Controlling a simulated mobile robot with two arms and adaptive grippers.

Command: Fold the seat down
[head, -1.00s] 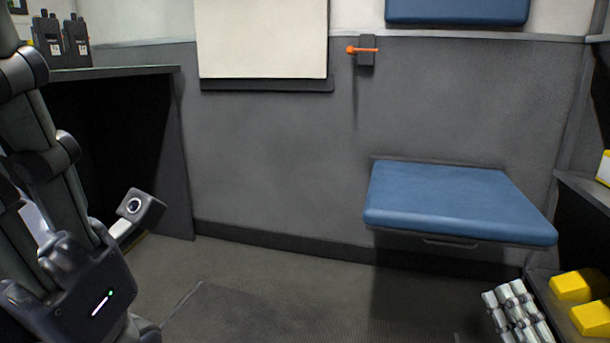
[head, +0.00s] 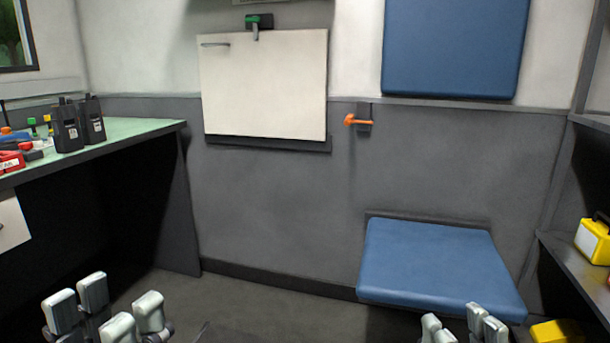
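The blue padded seat (head: 435,262) juts out level from the grey wall at the lower right in the head view, folded down. Its rear edge meets a dark bracket on the wall. A blue back pad (head: 452,45) is fixed on the wall above it. An orange latch handle (head: 360,121) lies about level on its dark mount between the pads, to the left. My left gripper (head: 105,313) is open and empty at the bottom left, apart from the seat. My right gripper (head: 455,326) is open at the bottom edge, in front of the seat; its lower part is cut off.
A green-topped desk (head: 138,130) with radios (head: 78,124) stands at the left. A white board (head: 265,85) hangs on the wall. A shelf (head: 570,262) with a yellow item (head: 594,240) is at the right. The floor between desk and seat is clear.

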